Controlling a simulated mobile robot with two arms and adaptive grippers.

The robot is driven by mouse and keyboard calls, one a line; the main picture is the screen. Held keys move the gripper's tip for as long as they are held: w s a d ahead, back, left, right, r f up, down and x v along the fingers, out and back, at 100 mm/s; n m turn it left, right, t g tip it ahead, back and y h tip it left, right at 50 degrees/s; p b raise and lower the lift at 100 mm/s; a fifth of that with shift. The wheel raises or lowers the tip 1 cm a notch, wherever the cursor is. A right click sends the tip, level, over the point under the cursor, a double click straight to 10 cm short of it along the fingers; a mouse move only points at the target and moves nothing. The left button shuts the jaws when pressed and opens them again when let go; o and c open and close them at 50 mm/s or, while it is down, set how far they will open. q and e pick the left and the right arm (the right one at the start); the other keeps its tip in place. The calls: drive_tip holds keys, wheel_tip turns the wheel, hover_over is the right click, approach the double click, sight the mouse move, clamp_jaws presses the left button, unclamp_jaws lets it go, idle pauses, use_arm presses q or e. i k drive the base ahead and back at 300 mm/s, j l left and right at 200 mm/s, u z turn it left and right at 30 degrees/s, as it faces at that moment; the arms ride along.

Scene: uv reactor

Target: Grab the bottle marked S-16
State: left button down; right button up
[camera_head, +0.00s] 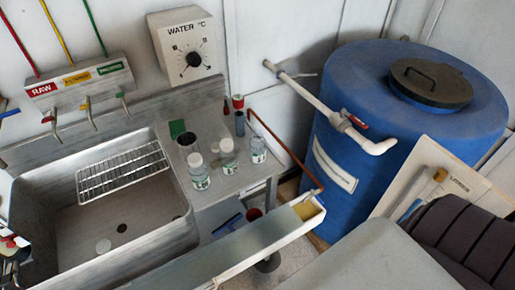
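Several small containers stand on a grey side counter right of the sink. Three are clear bottles with white caps and pale labels: a front one (199,177), a middle one (228,160) and a right one (258,152). The label print is too small to read, so I cannot tell which is S-16. The middle bottle partly overlaps the things around it. All three stand upright.
An open dark jar (187,144) and red-topped items (238,102) stand close behind the bottles. The steel sink (70,225) holds a wire rack (122,172). A long trough (255,243) lies in front. A blue tank (375,95) with a white pipe (315,99) stands right.

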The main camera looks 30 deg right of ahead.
sight(258, 143)
drive_tip(key=z, duration=0.6)
drive_tip(key=j+z, duration=0.25)
drive_tip(key=z, duration=0.15)
drive_tip(key=k+j+z, duration=0.15)
drive_tip(key=z, duration=0.25)
drive_tip(key=k+j+z, duration=0.15)
drive_tip(key=z, duration=0.25)
drive_tip(key=j, duration=0.1)
